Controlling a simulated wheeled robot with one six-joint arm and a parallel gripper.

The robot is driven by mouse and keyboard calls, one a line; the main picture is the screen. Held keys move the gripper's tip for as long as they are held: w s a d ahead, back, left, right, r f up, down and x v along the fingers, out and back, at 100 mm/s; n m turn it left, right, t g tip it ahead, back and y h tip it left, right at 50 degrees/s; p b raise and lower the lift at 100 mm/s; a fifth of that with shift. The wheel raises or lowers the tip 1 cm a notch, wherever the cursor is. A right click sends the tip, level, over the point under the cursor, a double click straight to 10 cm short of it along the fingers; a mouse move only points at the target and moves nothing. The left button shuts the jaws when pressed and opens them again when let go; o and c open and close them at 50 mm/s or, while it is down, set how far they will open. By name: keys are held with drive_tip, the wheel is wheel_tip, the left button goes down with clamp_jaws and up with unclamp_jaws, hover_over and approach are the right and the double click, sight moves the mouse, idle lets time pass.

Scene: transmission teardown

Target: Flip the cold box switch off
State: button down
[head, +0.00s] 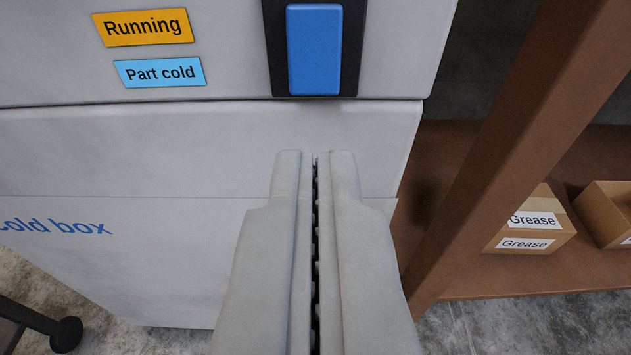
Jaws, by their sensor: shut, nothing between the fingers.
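The cold box (160,150) is a white cabinet that fills the left and middle of the head view, with "cold box" in blue letters on its lower front. Its switch (314,50) is a blue rocker in a dark frame on the upper front, at the top of the view. The frame's top edge is cut off. My gripper (315,155) is shut and empty, with its fingertips below the switch in the picture and apart from it. I cannot tell how far the tips are from the cabinet front.
An orange "Running" label (143,27) and a blue "Part cold" label (160,72) are left of the switch. A brown shelf rack (520,130) stands at the right, holding a cardboard "Grease" box (540,225) and another box (607,208). A black caster (66,334) shows at lower left.

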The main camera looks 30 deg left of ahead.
sight(316, 79)
drive_tip(key=x, duration=0.9)
drive_tip(key=shift+w+a, duration=0.15)
drive_tip(key=shift+w, duration=0.1)
drive_tip(key=shift+w+f, duration=0.1)
drive_tip(key=shift+w, duration=0.05)
drive_tip(key=shift+a, duration=0.1)
